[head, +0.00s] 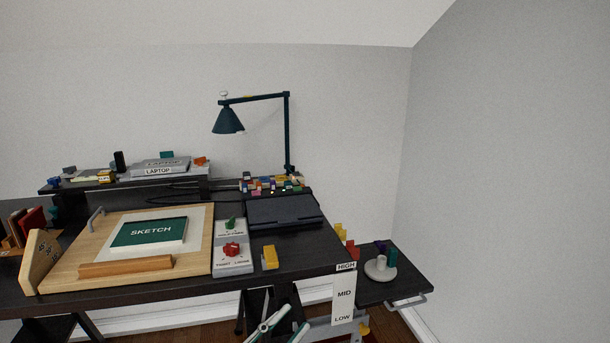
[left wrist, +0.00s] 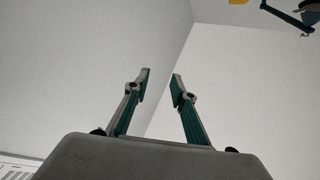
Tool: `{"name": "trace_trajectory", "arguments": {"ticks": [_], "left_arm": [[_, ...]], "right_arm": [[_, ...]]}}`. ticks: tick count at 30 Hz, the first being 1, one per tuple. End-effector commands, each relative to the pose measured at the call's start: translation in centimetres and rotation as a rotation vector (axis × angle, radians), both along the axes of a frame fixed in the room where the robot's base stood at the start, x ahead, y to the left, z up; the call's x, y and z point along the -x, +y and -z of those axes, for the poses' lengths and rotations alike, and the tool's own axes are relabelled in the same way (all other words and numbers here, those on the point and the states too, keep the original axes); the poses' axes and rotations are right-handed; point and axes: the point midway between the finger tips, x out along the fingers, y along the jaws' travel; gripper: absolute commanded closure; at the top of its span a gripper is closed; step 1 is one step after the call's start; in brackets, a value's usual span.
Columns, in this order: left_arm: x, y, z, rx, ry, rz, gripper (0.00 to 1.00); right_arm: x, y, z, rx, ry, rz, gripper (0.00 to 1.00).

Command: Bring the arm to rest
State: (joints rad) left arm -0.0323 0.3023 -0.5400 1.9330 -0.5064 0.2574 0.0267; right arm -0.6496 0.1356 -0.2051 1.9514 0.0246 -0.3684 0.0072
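My left gripper (head: 284,322) shows at the bottom edge of the head view, low in front of the desk (head: 150,302). In the left wrist view its two green-and-grey fingers (left wrist: 161,75) stand apart, with only bare wall between them. It is open, holds nothing and touches nothing that I can see. Most of my left arm is out of view. My right gripper is in neither view.
The desk carries a wooden board (head: 66,268) with a sketch book (head: 149,232), a switch panel (head: 232,259), a yellow block (head: 269,257) and a dark lamp (head: 287,130). A side shelf (head: 400,290) and a HIGH/MID/LOW sign (head: 344,293) stand right of the gripper.

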Motion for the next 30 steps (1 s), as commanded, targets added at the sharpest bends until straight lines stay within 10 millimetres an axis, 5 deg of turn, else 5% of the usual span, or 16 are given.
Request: {"name": "trace_trajectory", "arguments": {"ticks": [5,9,15,21,30], "left_arm": [[1.0,6.5,11.9,0.036,0.38,-0.228,0.75],[4.8,11.2,20.7,0.036,0.65,-0.368,0.75],[11.8,15.6,29.5,0.019,0.938,-0.496,0.75],[15.3,17.3,32.7,0.008,1.056,-0.542,0.75],[15.6,17.4,32.9,0.006,1.064,-0.545,0.75]], "right_arm": [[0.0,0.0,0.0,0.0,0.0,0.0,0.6],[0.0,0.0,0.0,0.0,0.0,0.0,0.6],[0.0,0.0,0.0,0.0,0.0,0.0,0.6],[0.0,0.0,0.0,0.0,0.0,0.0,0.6],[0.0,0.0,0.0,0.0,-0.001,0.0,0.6]]}}
